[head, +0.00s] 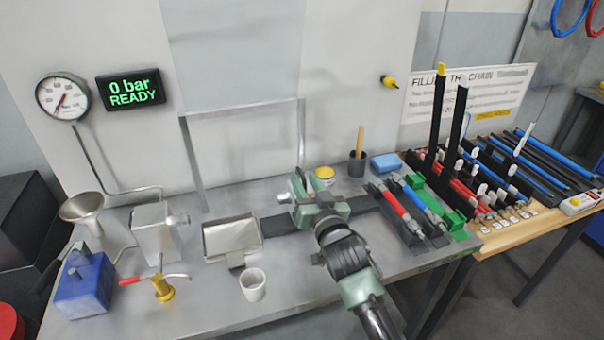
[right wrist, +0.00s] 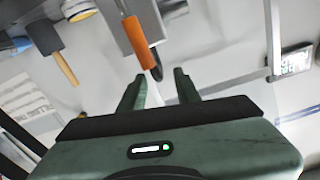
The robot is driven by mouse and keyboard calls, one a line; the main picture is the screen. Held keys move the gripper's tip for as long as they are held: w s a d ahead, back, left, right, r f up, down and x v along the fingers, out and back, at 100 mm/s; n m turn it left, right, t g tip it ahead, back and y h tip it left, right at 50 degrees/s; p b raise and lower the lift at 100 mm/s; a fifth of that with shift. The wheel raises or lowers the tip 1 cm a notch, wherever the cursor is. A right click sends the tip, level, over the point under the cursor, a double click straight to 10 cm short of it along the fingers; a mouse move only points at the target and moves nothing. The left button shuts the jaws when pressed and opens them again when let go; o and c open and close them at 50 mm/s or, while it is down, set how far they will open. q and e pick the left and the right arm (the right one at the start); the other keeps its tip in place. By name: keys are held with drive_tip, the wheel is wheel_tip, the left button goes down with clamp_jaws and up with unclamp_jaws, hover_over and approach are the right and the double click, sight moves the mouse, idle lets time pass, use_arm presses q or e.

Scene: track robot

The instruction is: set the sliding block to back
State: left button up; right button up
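In the right wrist view a grey metal block (right wrist: 128,22) with an orange handle (right wrist: 141,44) stands ahead of my right gripper (right wrist: 159,76). It looks like the sliding block, but I cannot be sure. The handle's dark end lies between the two spread fingertips in the picture; I see no grip on it. In the head view my right gripper (head: 291,188) is over the dark rail (head: 365,204) on the bench and mostly hides the block. My left gripper is out of view.
A metal tray (head: 232,237) and white cup (head: 253,284) stand left of the gripper. A metal frame (head: 188,160) rises at the back. Red and blue tubes (head: 390,203) lie right.

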drive_tip(key=x, duration=0.2)
drive_tip(key=shift+w+a+f, duration=0.1)
drive_tip(key=shift+w, duration=0.4)
clamp_jaws()
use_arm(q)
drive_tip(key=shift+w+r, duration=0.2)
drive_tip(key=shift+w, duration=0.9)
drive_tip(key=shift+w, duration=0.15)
